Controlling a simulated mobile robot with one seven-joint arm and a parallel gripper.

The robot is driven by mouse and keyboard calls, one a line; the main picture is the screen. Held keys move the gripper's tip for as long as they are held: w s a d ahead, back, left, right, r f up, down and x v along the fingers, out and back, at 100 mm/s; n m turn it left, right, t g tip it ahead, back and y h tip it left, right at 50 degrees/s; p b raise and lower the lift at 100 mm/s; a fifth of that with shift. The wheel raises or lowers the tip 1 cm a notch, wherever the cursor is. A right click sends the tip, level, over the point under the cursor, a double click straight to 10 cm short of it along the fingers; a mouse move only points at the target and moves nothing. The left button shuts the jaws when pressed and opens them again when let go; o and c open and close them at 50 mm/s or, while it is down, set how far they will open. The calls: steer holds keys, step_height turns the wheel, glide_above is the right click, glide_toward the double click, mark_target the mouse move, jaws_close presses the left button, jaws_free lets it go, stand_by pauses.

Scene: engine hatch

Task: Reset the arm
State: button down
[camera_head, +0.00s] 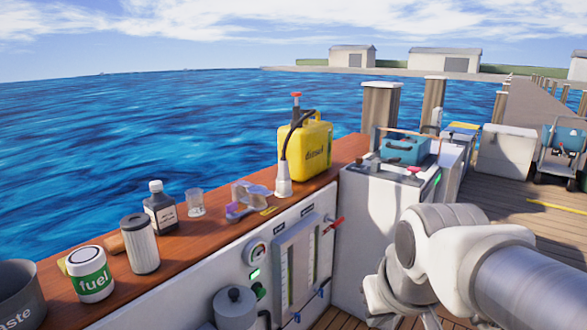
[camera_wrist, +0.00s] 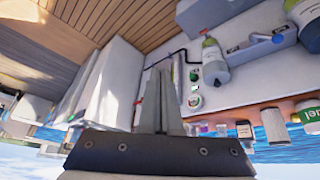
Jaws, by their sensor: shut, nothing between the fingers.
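My arm (camera_head: 450,260) reaches in from the lower right in the head view. Its end is low at the bottom edge there, and the fingers are not clearly visible in that view. In the wrist view my gripper (camera_wrist: 160,100) has its two fingers together, with nothing between them. The wrist picture is upside down, with sky and water at its bottom. The fingers stand in front of the white cabinet side and touch nothing that I can make out.
A wooden ledge (camera_head: 190,225) carries a fuel can (camera_head: 90,274), a white cylinder (camera_head: 140,244), a dark bottle (camera_head: 160,208), a clear cup (camera_head: 195,203) and a yellow diesel can (camera_head: 305,148). A red-handled lever (camera_head: 334,224) sticks out of the white panel. Open dock planks (camera_head: 520,215) lie right.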

steer(key=s+d+m, duration=0.1)
steer(key=s+d, duration=0.1)
steer(key=s, duration=0.4)
step_height(320, 180, up, 28)
steer(key=p, duration=2.8)
steer(key=shift+s, duration=0.25)
steer(key=shift+a, duration=0.1)
